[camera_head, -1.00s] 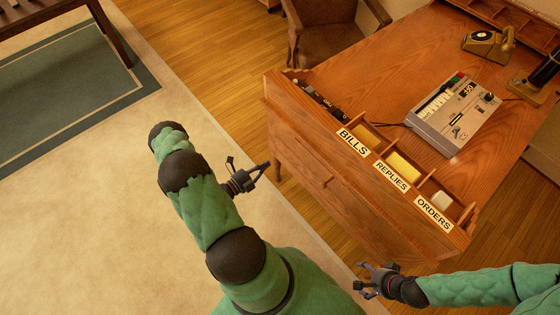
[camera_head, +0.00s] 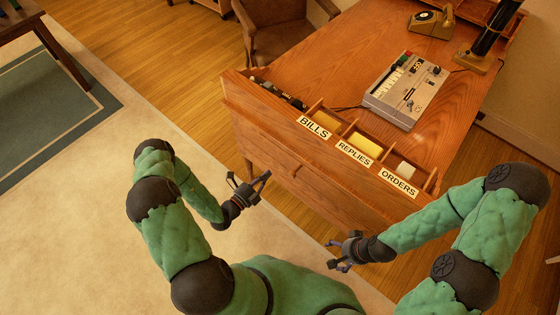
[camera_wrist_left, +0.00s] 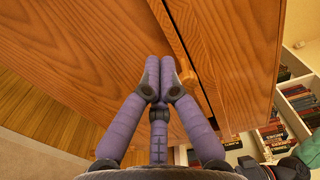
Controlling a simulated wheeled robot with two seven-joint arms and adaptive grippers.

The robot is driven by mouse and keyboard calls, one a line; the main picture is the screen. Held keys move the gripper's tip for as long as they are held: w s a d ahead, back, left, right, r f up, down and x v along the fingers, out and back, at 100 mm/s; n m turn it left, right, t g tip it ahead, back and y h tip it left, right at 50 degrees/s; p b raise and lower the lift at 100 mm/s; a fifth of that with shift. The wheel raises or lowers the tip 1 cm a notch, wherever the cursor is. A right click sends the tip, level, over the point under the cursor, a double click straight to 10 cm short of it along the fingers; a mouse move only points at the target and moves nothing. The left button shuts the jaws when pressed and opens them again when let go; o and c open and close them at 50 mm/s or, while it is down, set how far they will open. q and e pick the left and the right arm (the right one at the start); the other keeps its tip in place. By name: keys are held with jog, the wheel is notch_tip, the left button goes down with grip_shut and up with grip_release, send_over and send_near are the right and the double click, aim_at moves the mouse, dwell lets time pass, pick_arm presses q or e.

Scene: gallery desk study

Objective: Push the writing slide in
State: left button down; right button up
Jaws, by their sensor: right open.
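The wooden desk (camera_head: 345,90) stands right of centre in the head view, its side panel facing me. A small knob (camera_head: 297,172) shows on this panel, with a thin seam line near it. I cannot clearly tell the writing slide from the panel. My left gripper (camera_head: 264,178) is beside the panel, empty, its fingers together. In the left wrist view its purple fingertips (camera_wrist_left: 160,66) meet in front of the wood, near a dark gap between two boards; contact is unclear. My right gripper (camera_head: 334,256) is open and empty, low in front of the desk's near corner.
Labelled compartments for bills (camera_head: 314,128), replies (camera_head: 354,153) and orders (camera_head: 398,183) line the desk's near edge. A recording machine (camera_head: 405,90) and a telephone (camera_head: 432,22) stand on top. A chair (camera_head: 283,35) is behind. Open floor lies left.

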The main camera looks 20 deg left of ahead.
pick_arm(q)
jog(key=b+x, duration=0.1)
jog(key=x, duration=0.8)
jog(key=shift+b, duration=0.4)
jog(key=shift+w+d, duration=0.1)
jog(key=shift+w, duration=0.05)
jog(key=shift+x, duration=1.2)
